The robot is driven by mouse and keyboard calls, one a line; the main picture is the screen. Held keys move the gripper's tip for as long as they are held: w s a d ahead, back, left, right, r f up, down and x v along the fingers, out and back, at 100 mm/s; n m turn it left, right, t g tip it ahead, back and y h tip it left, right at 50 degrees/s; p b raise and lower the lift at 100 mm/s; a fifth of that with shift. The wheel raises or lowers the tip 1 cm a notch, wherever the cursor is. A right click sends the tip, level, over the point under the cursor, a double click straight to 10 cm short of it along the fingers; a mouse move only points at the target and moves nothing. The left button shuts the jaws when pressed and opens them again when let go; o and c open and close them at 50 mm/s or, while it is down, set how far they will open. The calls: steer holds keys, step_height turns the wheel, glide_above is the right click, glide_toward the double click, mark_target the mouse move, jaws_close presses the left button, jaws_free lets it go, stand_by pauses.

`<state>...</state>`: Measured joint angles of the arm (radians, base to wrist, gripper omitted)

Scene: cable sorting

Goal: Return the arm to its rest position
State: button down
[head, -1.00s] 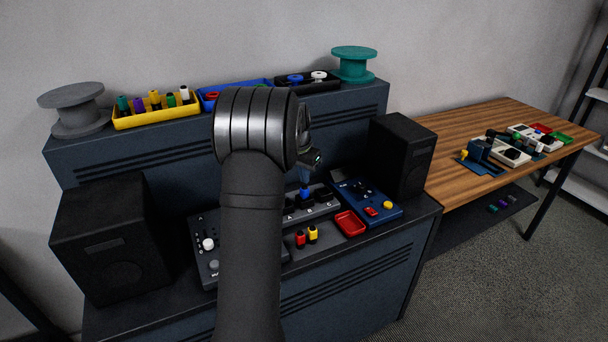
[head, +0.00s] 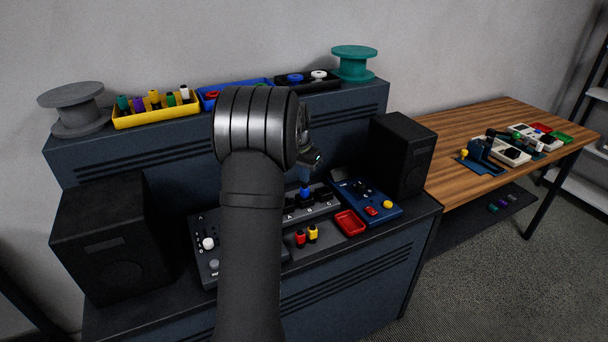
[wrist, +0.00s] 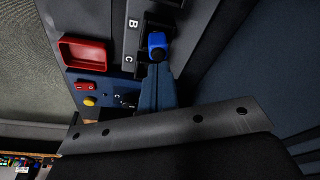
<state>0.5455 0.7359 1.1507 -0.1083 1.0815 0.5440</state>
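My gripper (head: 304,178) hangs below the dark wrist, over the grey socket panel marked A, B, C (head: 318,205). A blue plug (head: 305,192) stands upright on that panel, just under the fingertips. In the wrist view the blue plug (wrist: 157,41) is beside the B and C labels, and the dark blue fingers (wrist: 158,84) reach up to its near end. The fingers overlap into one wedge, so I cannot tell whether they are open or shut, or whether they touch the plug. My forearm hides part of the console in the head view.
A red tray (head: 350,223), red and yellow plugs (head: 306,236) and a blue switch box (head: 372,203) are close by. Black speakers (head: 402,155) stand at both ends. Bins and spools line the shelf behind. A wooden table (head: 470,120) is at the right.

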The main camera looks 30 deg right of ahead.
steer(key=shift+x, duration=1.1)
stand_by(0.6)
steer(key=shift+a, duration=0.15)
steer(key=shift+w+d+v, duration=0.1)
steer(key=shift+d+v, duration=0.1)
steer(key=shift+v, duration=0.95)
steer(key=shift+w+d+v, duration=0.1)
steer(key=shift+d+v, duration=0.1)
steer(key=shift+v, duration=0.95)
steer(key=shift+w+d+v, duration=0.1)
steer(key=shift+d+v, duration=0.1)
steer(key=shift+v, duration=0.9)
steer(key=shift+r, duration=0.1)
